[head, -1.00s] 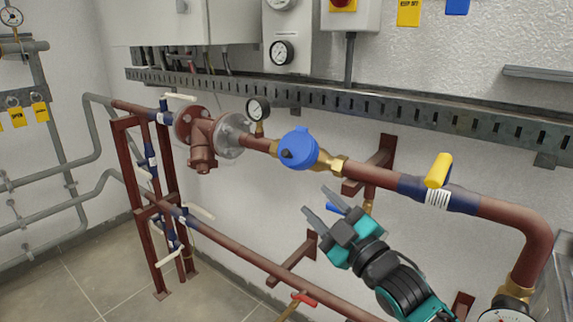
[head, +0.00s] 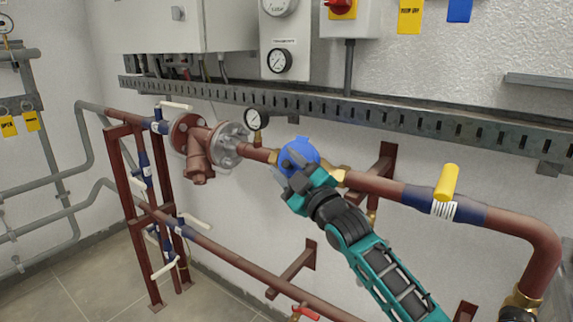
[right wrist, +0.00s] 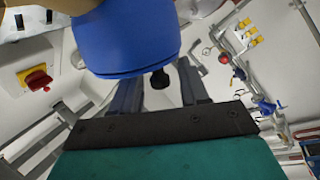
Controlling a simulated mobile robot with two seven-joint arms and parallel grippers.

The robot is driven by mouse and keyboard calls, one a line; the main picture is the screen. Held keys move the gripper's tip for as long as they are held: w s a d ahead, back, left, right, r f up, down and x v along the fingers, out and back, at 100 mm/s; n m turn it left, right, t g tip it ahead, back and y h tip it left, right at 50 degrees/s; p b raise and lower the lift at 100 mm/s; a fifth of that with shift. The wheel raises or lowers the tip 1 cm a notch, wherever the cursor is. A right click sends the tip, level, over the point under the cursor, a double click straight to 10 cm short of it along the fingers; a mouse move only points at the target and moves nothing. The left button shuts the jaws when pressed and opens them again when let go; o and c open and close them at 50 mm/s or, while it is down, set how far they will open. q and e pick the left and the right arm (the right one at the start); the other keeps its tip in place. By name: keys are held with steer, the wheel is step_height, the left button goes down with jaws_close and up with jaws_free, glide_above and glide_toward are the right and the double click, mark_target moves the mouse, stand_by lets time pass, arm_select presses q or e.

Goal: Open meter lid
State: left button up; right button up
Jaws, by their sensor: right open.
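The blue meter (head: 299,153) with its round lid sits on the upper brown pipe, between brass fittings, in the middle of the head view. My right gripper (head: 284,168) is open in front of the meter and covers its lower part. In the right wrist view the blue meter (right wrist: 125,40) fills the upper left, and a small black knob (right wrist: 160,79) sticks out at its lower edge. The knob appears in the space between the fingers of my right gripper (right wrist: 165,95). The lid looks shut. My left gripper is not in view.
A pressure gauge (head: 256,119) and a flange (head: 229,145) are left of the meter. A slotted cable tray (head: 330,112) runs along the wall above.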

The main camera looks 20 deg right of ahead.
steer(key=shift+w, duration=0.2)
jaws_close()
stand_by(0.4)
